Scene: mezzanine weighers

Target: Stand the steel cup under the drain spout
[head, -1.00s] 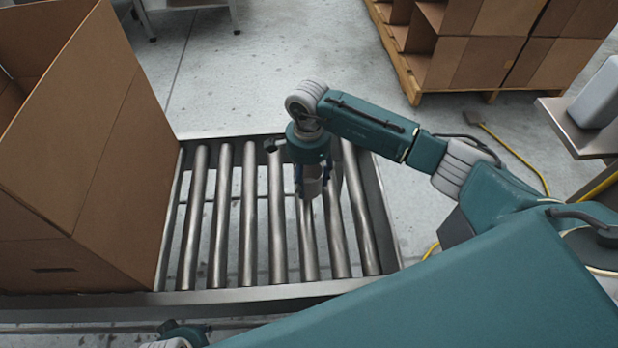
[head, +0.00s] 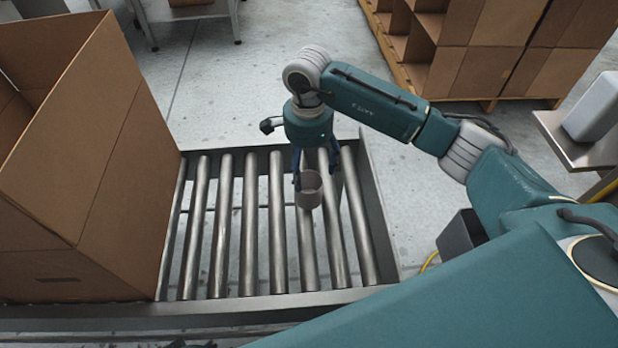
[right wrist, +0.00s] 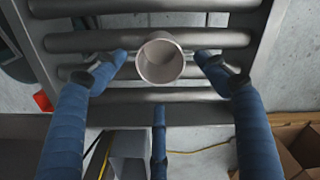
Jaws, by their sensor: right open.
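The steel cup (head: 308,191) is a small grey, open-topped cup over the rollers of the conveyor (head: 250,225), apparently standing on them. It also shows in the right wrist view (right wrist: 161,60), where I look down into its mouth. My right gripper (head: 315,172) is open, with its blue fingers just above and around the cup. In the right wrist view, two fingertips lie left and right of the cup with gaps, and a third finger is below it. My left gripper is not in view. I see no drain spout in these frames.
A large open cardboard box (head: 75,170) stands on the left end of the conveyor. More cartons (head: 480,50) stand on a pallet at the back right. A steel table (head: 575,145) with a grey item is at the right edge. The rollers between box and cup are bare.

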